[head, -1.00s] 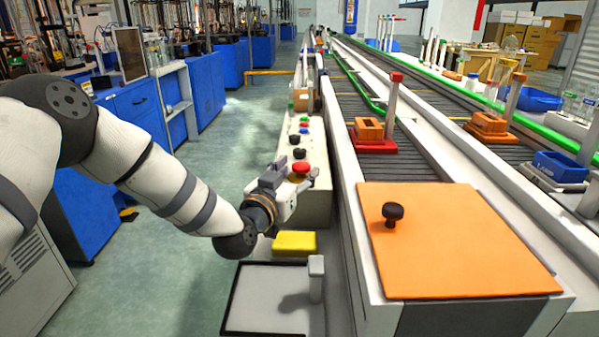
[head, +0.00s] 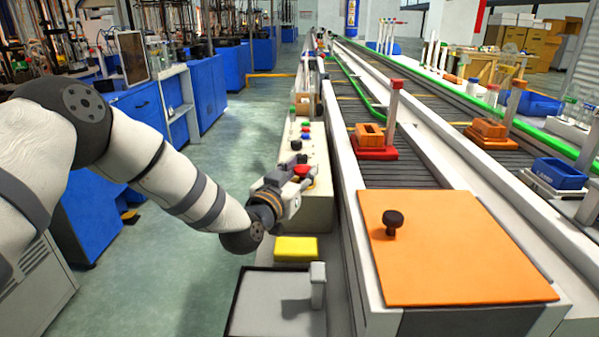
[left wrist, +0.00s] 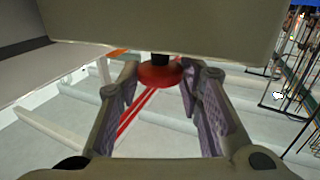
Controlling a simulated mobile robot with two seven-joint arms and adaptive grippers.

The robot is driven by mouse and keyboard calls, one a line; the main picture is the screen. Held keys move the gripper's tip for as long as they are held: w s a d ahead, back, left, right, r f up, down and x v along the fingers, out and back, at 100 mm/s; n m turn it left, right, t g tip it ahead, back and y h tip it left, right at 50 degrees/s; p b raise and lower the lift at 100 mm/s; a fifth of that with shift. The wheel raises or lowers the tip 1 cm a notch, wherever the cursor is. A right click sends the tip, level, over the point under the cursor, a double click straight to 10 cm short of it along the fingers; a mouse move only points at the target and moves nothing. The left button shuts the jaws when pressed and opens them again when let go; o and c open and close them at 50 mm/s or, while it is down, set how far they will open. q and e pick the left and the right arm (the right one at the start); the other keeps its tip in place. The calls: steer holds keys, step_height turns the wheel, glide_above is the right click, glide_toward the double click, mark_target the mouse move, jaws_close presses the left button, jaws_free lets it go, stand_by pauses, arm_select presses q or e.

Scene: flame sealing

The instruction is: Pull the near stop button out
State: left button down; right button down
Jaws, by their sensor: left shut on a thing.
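The near stop button is a red mushroom head (head: 303,171) on the near end of the pale control box (head: 317,203). My left gripper (head: 300,178) is at the button, with its fingers closed in around it. In the left wrist view the red head (left wrist: 158,75) with its dark stem sits between the two finger pads of the left gripper (left wrist: 160,92), under the box face. The pads partly hide its sides, and how far out the button stands is hard to tell. My right gripper is not in view.
More black, blue and red buttons line the box behind the near one. A yellow block (head: 296,249) and a grey tray (head: 266,312) lie in front. The conveyor (head: 392,175) and an orange panel with a black knob (head: 455,255) stand to the right. Open floor lies left.

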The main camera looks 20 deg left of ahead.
arm_select(q)
steer(key=c, duration=1.2)
jaws_free()
steer(key=shift+r+t, duration=0.3)
steer(key=shift+r, duration=0.15)
steer(key=shift+o, duration=0.2)
steer(key=shift+f, duration=0.1)
steer(key=shift+s+f, duration=0.1)
steer(key=shift+s, duration=0.2)
steer(key=s+a, duration=0.1)
steer(key=s, duration=1)
steer(key=shift+s+a, duration=0.15)
